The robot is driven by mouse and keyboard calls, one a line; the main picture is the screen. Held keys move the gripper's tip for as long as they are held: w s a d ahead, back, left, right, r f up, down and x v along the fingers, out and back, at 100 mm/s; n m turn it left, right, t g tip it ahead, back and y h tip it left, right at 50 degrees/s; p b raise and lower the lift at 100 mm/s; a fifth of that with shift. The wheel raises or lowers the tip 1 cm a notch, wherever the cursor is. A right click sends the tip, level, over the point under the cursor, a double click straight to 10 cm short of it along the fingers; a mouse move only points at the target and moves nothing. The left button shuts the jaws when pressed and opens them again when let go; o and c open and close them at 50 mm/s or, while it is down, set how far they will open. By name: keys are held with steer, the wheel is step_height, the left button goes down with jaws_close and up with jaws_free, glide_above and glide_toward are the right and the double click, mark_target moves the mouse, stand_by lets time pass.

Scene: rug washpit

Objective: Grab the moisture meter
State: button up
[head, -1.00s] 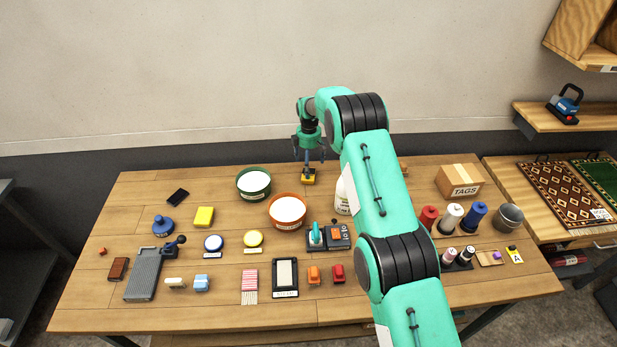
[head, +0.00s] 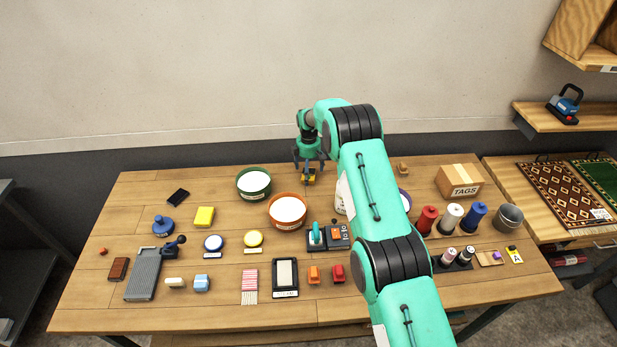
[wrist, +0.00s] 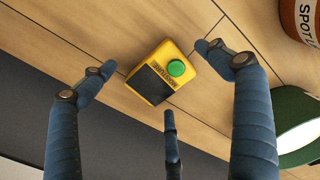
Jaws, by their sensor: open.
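The moisture meter (head: 309,178) is a small yellow block near the back edge of the table, behind the two bowls. In the wrist view the meter (wrist: 160,75) shows a round green button, a black panel and dark lettering too small to read surely. My gripper (head: 309,164) is open, just above the meter and pointing down. In the wrist view its blue fingers are spread around the meter, with no contact visible. The meter rests on the wood, and my gripper partly hides it in the head view.
A green bowl (head: 254,196) and an orange bowl (head: 273,221) of white powder stand nearby. A white jug (head: 341,198) is partly hidden by my arm. A cardboard tags box (head: 452,188) stands to the right. The wood left of the meter at the back is mostly clear.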

stand_by(0.3)
steer(key=c, duration=1.8)
steer(key=shift+o, duration=0.2)
steer(key=shift+r, duration=0.15)
step_height(320, 180, up, 10)
